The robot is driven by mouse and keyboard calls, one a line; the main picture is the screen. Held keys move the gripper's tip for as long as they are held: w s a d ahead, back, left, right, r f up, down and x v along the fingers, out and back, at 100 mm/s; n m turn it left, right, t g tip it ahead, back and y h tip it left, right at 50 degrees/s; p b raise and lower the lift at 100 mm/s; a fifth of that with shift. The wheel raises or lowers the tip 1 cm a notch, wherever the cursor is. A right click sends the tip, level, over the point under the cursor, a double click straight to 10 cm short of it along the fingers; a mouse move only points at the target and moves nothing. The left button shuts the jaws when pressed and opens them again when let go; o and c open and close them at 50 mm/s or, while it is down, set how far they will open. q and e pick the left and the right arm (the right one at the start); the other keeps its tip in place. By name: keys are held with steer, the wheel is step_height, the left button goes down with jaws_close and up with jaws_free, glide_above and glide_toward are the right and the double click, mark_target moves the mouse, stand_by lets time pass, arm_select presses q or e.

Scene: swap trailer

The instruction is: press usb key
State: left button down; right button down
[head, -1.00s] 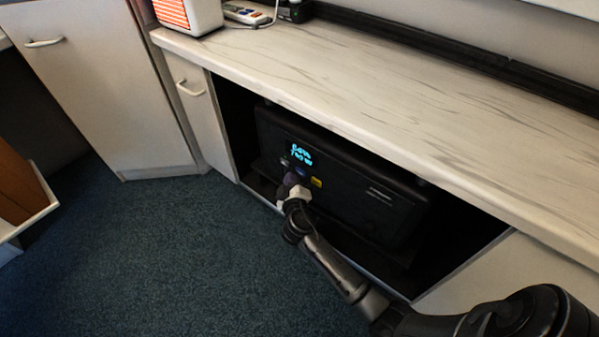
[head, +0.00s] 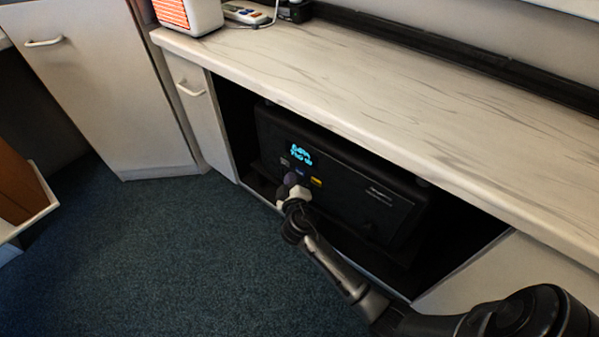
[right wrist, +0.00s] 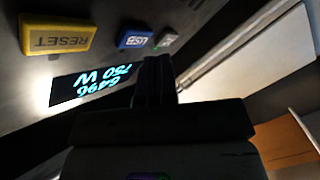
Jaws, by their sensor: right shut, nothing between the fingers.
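The black power unit (head: 345,185) stands in the open bay under the counter, with a lit cyan display (head: 301,155). The blue USB key (right wrist: 135,37) shows in the right wrist view between the yellow RESET key (right wrist: 58,35) and a small grey key (right wrist: 166,38). In the head view the blue key (head: 299,173) is small, close by my gripper. My right gripper (right wrist: 155,62) is shut and empty, its tips close to the panel near the blue and grey keys. It also shows in the head view (head: 291,180). I cannot tell whether it touches a key. My left gripper is out of view.
The counter (head: 400,90) overhangs the bay and the unit. A white cabinet (head: 100,90) stands at the left. The dark carpet (head: 180,260) in front is clear. A white device with an orange grille (head: 188,14) stands on the counter.

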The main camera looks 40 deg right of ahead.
steer(key=shift+d, duration=0.2)
steer(key=shift+d, duration=0.25)
stand_by(0.6)
steer(key=shift+w+d, duration=0.1)
steer(key=shift+d, duration=0.3)
steer(key=shift+a, duration=0.1)
stand_by(0.5)
steer(key=shift+a, duration=0.75)
